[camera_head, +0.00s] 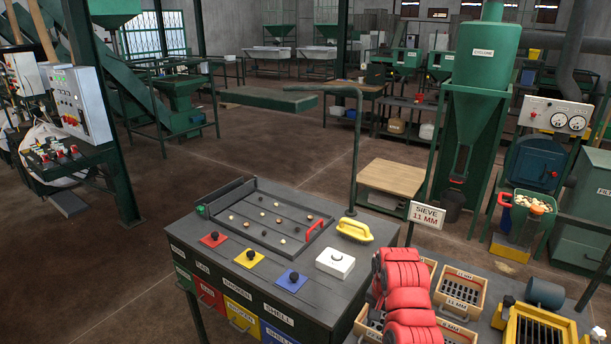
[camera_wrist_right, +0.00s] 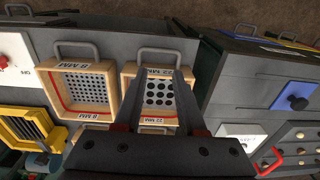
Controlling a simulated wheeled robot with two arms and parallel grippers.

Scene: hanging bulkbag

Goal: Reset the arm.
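My right arm comes in at the bottom of the head view, right of centre, as red links over the sieve bench. In the right wrist view my right gripper (camera_wrist_right: 162,75) points down over the wooden sieve marked 22 MM (camera_wrist_right: 146,122). Its two dark fingers stand apart and I see the sieve's round holes between them. Nothing shows held between the fingers. I cannot tell how high the fingers are above the sieve. My left gripper is in neither view.
Wooden sieves (camera_head: 460,290), a SIEVE 11 MM sign (camera_head: 427,215) and a yellow-framed box (camera_head: 540,328) lie close by. Open floor (camera_head: 100,290) spreads left.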

